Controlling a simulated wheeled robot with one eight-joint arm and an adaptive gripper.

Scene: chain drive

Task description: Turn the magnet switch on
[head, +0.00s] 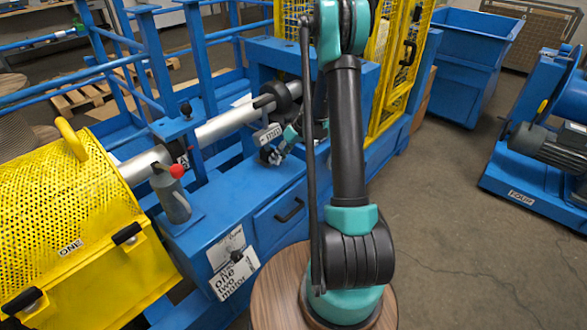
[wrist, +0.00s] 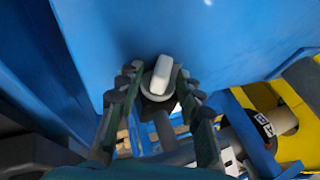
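A pale grey rotary knob (wrist: 162,76) on a round base shows in the wrist view against a blue surface. It looks like the magnet switch, but no label on it is readable. My gripper (wrist: 157,83) is open, with one dark finger on each side of the knob. The right fingertip is close to the knob; I cannot tell if it touches. The knob cannot be made out there.
A grey shaft (head: 225,124) runs above the machine bed. A red-tipped lever (head: 174,190) stands left of my gripper. A yellow perforated guard (head: 70,225) is at the left. A yellow cage (head: 402,60) stands behind my arm. Open floor (head: 450,190) lies to the right.

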